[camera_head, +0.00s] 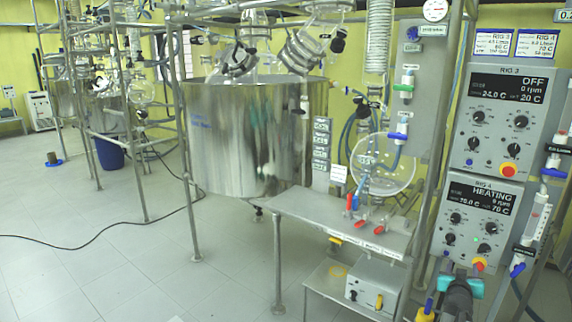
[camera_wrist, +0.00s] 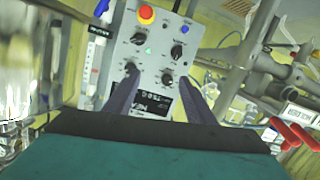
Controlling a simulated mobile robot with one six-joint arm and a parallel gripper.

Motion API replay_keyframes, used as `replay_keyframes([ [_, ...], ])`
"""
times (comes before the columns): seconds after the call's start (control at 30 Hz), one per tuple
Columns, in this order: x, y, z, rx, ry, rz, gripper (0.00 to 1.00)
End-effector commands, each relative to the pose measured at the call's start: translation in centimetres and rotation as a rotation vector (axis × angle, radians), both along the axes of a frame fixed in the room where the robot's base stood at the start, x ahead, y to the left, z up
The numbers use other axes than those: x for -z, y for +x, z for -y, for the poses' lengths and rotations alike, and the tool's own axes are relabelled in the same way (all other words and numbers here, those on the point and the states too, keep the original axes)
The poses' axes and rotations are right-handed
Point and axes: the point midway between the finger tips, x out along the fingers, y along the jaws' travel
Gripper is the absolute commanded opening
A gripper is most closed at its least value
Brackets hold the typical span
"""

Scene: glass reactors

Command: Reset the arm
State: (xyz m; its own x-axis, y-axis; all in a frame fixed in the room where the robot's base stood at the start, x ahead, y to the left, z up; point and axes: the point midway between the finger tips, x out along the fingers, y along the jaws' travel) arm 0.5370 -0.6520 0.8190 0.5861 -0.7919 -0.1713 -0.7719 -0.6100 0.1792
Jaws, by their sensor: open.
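My gripper (camera_wrist: 158,80) is open and empty in the wrist view, its two dark fingers spread apart. They point toward a grey control panel (camera_wrist: 150,50), which appears upside down with its red button at the top. A gap between fingers and panel cannot be judged. In the head view, part of my arm with teal joints shows at the bottom right, below the RIG 4 panel (camera_head: 474,230). The RIG 4 display reads HEATING, 70 C. My fingertips cannot be made out in the head view.
The RIG 3 panel (camera_head: 513,123) reads OFF. A large steel vessel (camera_head: 255,135) stands in a metal frame. A steel bench (camera_head: 310,215) with red-handled valves (camera_head: 362,228) is left of my arm. A black cable (camera_head: 75,246) crosses the otherwise open floor at left.

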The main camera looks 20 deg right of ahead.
Motion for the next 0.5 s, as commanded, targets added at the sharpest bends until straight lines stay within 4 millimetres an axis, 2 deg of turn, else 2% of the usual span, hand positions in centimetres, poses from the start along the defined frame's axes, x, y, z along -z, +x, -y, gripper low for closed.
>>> replay_keyframes([
  [0.17,3.4,2.3,-3.2,-0.054,0.069,-0.041,0.5],
  [0.27,6.0,3.9,-5.7,-0.095,0.123,-0.078,0.5],
  [0.5,13.8,7.4,-14.2,-0.211,0.284,-0.196,0.5],
])
